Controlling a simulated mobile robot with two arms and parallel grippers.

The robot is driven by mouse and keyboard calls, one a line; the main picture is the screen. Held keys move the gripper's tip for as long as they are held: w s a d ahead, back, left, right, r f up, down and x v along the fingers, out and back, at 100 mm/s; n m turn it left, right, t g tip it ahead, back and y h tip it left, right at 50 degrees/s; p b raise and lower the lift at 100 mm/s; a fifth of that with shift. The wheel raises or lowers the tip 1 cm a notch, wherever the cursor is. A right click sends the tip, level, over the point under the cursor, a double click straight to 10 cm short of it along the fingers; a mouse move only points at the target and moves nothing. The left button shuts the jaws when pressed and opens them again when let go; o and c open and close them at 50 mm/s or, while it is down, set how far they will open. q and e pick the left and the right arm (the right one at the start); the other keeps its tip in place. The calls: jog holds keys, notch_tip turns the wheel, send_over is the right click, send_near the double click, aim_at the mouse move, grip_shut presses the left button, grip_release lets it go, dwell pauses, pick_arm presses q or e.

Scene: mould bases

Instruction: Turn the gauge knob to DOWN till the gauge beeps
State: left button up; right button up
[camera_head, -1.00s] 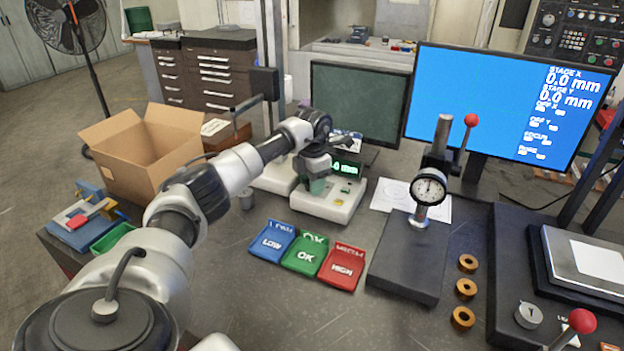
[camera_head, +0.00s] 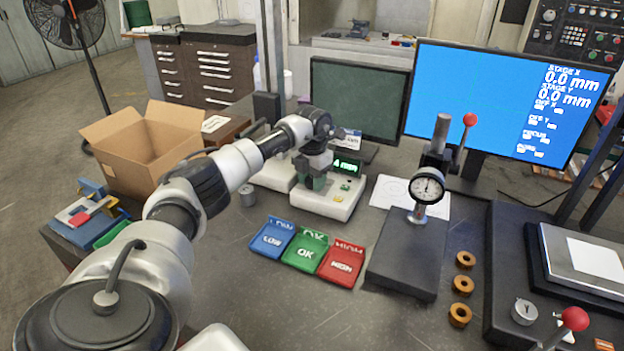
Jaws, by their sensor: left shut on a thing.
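The gauge (camera_head: 328,207) is a low white bench unit with a lit green display (camera_head: 347,166) in the middle of the table. The display reads in mm, with what looks like a 4 showing; part of it is hidden behind my arm. My left gripper (camera_head: 311,181) points down over the left part of the gauge, shut on its knob. The knob is mostly hidden by the fingers, so its pointer and the DOWN mark cannot be read. Green patches show at the fingers. My right gripper is not in view.
Blue LOW (camera_head: 272,239), green OK (camera_head: 306,251) and red HIGH (camera_head: 342,265) trays lie in front of the gauge. A dial indicator stand (camera_head: 408,255) is to the right, with brass rings (camera_head: 462,286) beside it. An open cardboard box (camera_head: 150,155) stands left.

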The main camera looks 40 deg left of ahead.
pick_arm(q)
jog(key=o, duration=0.9)
notch_tip(320, 180, up, 11)
jog(key=shift+b, duration=1)
